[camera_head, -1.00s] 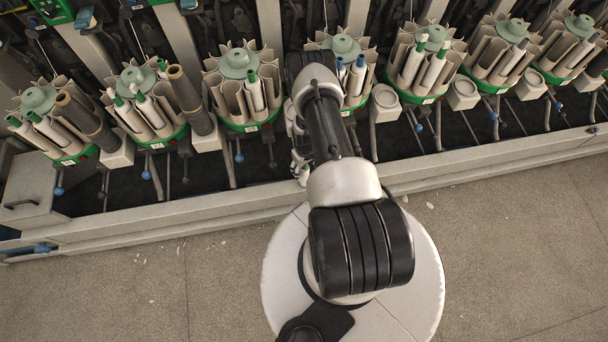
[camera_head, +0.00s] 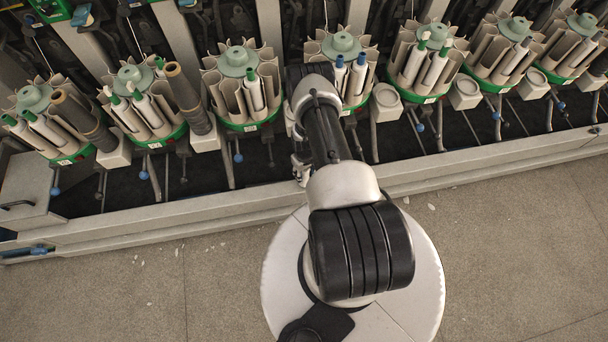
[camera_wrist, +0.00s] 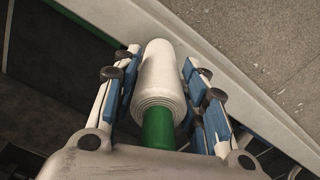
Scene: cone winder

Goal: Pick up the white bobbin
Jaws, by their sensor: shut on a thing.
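The white bobbin (camera_wrist: 160,80) shows in the wrist view, a white wound body with a green tube end (camera_wrist: 158,128) toward my palm. It lies between the two blue-padded fingers of my gripper (camera_wrist: 158,85), which is shut on it. In the head view my gripper (camera_head: 300,165) is mostly hidden by my own arm, near the front ledge of the winder, and the held bobbin cannot be made out there.
A row of round magazines (camera_head: 238,62) with white and brown bobbins stands along the winder. The winder's front ledge (camera_head: 450,167) runs below my gripper and also shows in the wrist view (camera_wrist: 225,70). The floor (camera_head: 520,240) in front is open.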

